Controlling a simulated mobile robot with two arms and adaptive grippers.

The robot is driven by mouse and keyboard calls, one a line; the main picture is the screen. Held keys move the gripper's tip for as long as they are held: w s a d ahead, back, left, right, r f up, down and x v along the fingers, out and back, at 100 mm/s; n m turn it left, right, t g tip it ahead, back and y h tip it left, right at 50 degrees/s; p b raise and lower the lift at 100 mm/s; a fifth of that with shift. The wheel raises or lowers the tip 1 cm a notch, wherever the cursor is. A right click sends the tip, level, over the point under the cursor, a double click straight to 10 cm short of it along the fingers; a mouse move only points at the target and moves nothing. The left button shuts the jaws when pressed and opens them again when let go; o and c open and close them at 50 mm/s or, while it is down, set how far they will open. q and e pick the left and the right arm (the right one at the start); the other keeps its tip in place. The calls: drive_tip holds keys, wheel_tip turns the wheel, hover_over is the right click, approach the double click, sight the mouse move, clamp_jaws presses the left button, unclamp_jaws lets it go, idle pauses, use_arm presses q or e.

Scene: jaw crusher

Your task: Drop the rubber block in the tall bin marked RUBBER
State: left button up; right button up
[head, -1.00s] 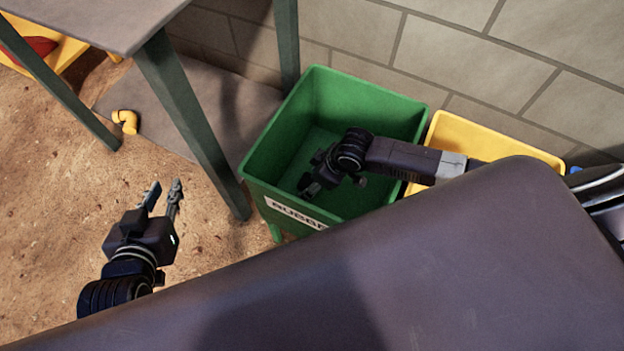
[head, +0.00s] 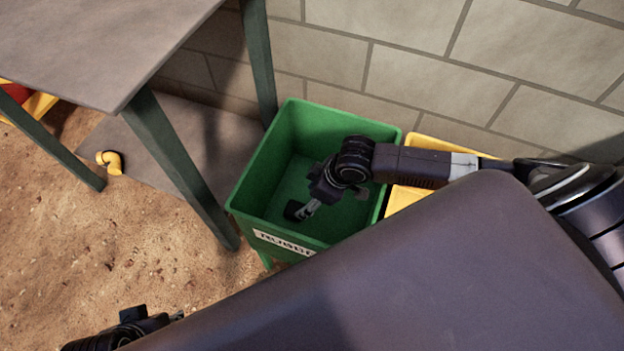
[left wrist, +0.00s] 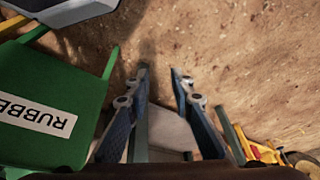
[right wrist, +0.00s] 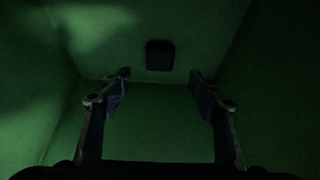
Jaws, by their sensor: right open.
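The tall green bin marked RUBBER (head: 243,200) stands by the wall; its label also shows in the left wrist view (left wrist: 36,114). My right gripper (head: 311,207) points down inside the bin's mouth. In the right wrist view its fingers (right wrist: 160,80) are apart with nothing between them. A dark block, the rubber block (right wrist: 160,55), shows beyond the fingertips against the green inside of the bin, apart from both fingers. My left gripper (left wrist: 160,72) is open and empty above the sandy ground, beside the bin; in the head view it is mostly cut off at the lower edge.
A yellow bin (head: 401,203) stands right of the green one, partly behind my arm. A grey-topped table (head: 90,45) with green legs is at the left. A yellow pipe elbow (head: 110,161) lies on the ground near a grey slab. Open sandy ground lies in front.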

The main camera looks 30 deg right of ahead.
drive_tip(key=shift+v, duration=1.25)
